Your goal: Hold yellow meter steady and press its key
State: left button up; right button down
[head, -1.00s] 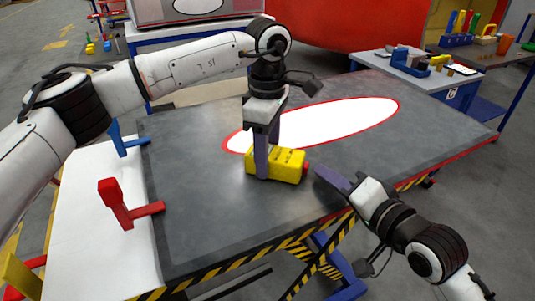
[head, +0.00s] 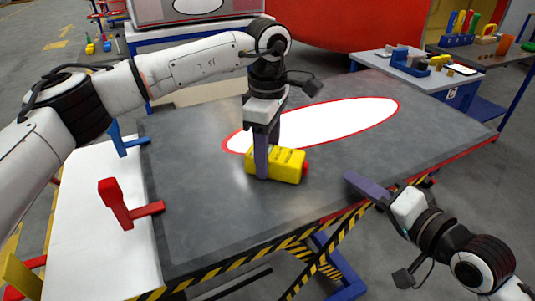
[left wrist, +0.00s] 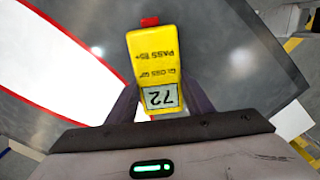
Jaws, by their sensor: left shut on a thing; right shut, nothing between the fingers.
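The yellow meter (head: 285,166) lies on the dark table, with a red key (head: 306,167) on its right end. My left gripper (head: 262,165) comes down from above and is shut on the meter. In the left wrist view, the meter (left wrist: 154,65) sits between the two fingers. Its display reads 72, upside down there, and the red key (left wrist: 149,21) is at its far end. My right gripper (head: 362,185) is shut and empty over the table's right front edge, apart from the key and to its right.
The grey table (head: 200,200) has a white oval with a red outline (head: 340,122) behind the meter. Red (head: 118,205) and blue (head: 125,140) clamp-like pieces stand at the left edge by a white panel. The table is clear around the meter.

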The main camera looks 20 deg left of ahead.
pick_arm(q)
jog(key=o, duration=1.4)
jog(key=shift+f, duration=0.15)
notch_tip(320, 180, up, 12)
jog(key=shift+r, duration=0.1)
